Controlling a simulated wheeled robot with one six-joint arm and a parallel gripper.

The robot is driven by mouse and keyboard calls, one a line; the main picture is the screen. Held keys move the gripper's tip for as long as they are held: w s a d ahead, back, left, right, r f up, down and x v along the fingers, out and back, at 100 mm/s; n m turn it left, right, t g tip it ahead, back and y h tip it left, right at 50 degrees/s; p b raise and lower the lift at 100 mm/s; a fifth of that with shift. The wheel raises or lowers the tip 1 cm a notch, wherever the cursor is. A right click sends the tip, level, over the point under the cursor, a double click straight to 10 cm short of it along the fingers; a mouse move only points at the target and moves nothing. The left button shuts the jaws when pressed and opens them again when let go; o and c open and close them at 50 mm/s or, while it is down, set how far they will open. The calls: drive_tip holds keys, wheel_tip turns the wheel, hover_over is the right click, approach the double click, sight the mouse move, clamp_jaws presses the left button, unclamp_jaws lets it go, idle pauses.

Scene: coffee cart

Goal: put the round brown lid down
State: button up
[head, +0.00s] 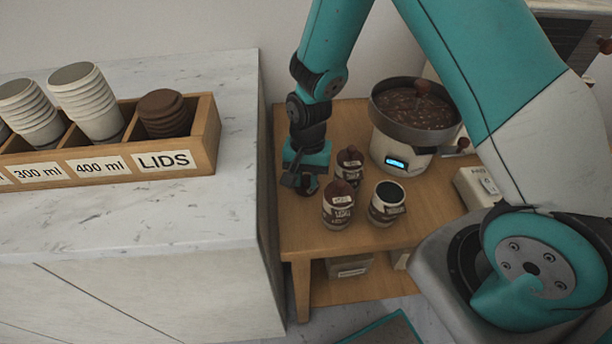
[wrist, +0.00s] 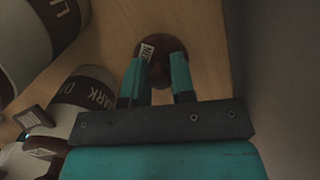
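The round brown lid (head: 307,187) is at my gripper (head: 304,180), over the left side of the small wooden table (head: 300,232). In the wrist view the lid (wrist: 163,82) shows between and beyond the two fingers of my gripper (wrist: 160,62), with a small white tag on it. The fingers are partly closed, with the lid's middle between them. Whether the lid touches the tabletop is hard to tell. An open jar (head: 386,209) with a dark inside stands to the right.
Two lidded jars (head: 338,212) (head: 349,170) stand right of my gripper. A pot of dark beans on a scale-like base (head: 395,152) stands behind. The marble counter (head: 130,225) with a cup and lid rack (head: 207,140) rises left. The tabletop's front left is bare.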

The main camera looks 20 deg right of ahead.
drive_tip(key=o, duration=0.3)
drive_tip(key=shift+o, duration=0.2)
wheel_tip(320, 180, up, 12)
drive_tip(key=w, duration=0.1)
drive_tip(key=s+a+r+n+y, duration=0.1)
drive_tip(key=s+a+r+n, duration=0.1)
drive_tip(key=s+r+n, duration=0.5)
drive_tip(key=s+a+r+n+t+y, duration=0.1)
drive_tip(key=s+a+r+n+y, duration=0.1)
drive_tip(key=s+r+n, duration=0.5)
drive_tip(key=s+r, duration=0.2)
drive_tip(key=s, duration=0.3)
drive_tip(key=shift+s+a+r+p, duration=0.25)
drive_tip(key=shift+a+r+p, duration=0.05)
drive_tip(key=shift+a+p, duration=0.05)
wheel_tip(320, 180, up, 6)
drive_tip(key=p, duration=0.5)
drive_tip(key=shift+f+p, duration=0.1)
drive_tip(key=shift+p, duration=0.3)
